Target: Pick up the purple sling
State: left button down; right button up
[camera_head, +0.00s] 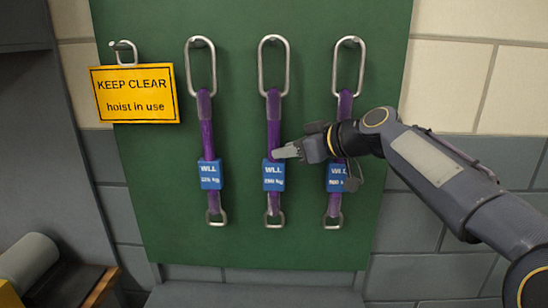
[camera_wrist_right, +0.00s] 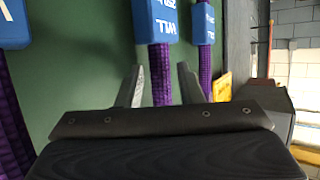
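Three purple slings hang in a row in the head view: a left one (camera_head: 207,130), a middle one (camera_head: 273,120) and a right one (camera_head: 344,105). Each has a steel link on top, a blue WLL tag and a small shackle below. My right gripper (camera_head: 286,152) is at the middle sling, just above its blue tag (camera_head: 274,178). In the right wrist view the fingers are open, with the middle sling (camera_wrist_right: 161,78) showing between them. Whether the tips reach past it, I cannot tell. My left gripper is out of view.
The slings hang from hooks on a green board (camera_head: 240,245). A yellow "KEEP CLEAR" sign (camera_head: 135,93) hangs at the left. My right arm covers part of the right sling. A grey roll (camera_head: 28,262) lies at the lower left. The board below the slings is clear.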

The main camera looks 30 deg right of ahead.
aim_at(276, 122)
jog(key=x, duration=0.2)
jog(key=shift+w+f, duration=0.25)
jog(key=shift+w, duration=0.05)
jog(key=shift+s, duration=0.1)
grip_shut()
jog(key=shift+r, duration=0.1)
jog(key=r, duration=0.7)
jog(key=shift+s+a+r, duration=0.1)
jog(key=shift+s+a, duration=0.2)
jog(key=shift+s, duration=0.05)
jog(key=s+a+b, duration=0.1)
jog(key=s+a, duration=0.4)
jog(key=s, duration=0.3)
jog(key=s+a+b, duration=0.2)
jog(key=s+a, duration=0.3)
jog(key=s, duration=0.3)
jog(key=shift+s, duration=0.2)
